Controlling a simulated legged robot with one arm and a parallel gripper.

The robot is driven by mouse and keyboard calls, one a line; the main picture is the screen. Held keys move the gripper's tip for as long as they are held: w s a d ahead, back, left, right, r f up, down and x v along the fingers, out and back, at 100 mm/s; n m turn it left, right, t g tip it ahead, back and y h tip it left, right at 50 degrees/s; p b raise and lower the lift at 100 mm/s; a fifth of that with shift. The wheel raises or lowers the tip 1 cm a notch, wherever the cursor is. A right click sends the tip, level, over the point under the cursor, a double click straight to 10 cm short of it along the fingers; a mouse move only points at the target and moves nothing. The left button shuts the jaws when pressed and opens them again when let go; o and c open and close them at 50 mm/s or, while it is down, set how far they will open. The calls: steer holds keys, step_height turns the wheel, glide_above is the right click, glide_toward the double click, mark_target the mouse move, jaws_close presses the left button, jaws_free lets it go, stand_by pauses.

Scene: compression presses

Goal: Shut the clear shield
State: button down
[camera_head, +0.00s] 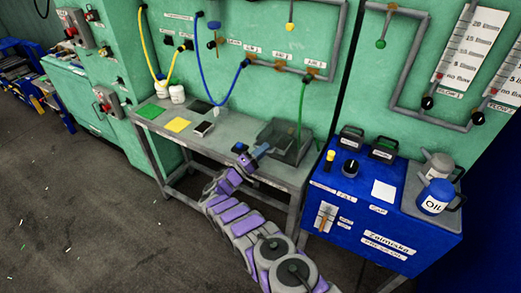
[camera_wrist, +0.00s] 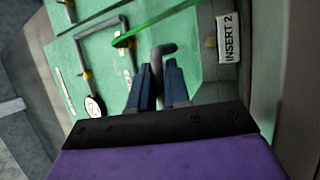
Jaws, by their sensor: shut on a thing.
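A clear, dark-tinted box-like shield (camera_head: 288,143) sits on the right part of the grey bench in the head view. Whether it is fully down is too small to tell. My gripper (camera_head: 259,151) is at its front left side, low over the bench's front edge. In the wrist view my gripper's blue fingers (camera_wrist: 159,88) are shut on a grey bent handle (camera_wrist: 164,49), whose hooked end sticks out beyond the fingertips. Its join to the shield is hidden.
The grey bench (camera_head: 222,146) carries a yellow pad (camera_head: 178,125), dark pads and white containers (camera_head: 177,94). A green hose (camera_head: 301,112) hangs down to the shield. A blue cabinet (camera_head: 376,222) stands close on the right. A label (camera_wrist: 228,38) reads INSERT 2. Floor at left is open.

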steer(key=shift+r, duration=0.1)
steer(key=c, duration=1.4)
jaws_free()
steer(key=shift+c, duration=0.2)
steer(key=shift+a, duration=0.1)
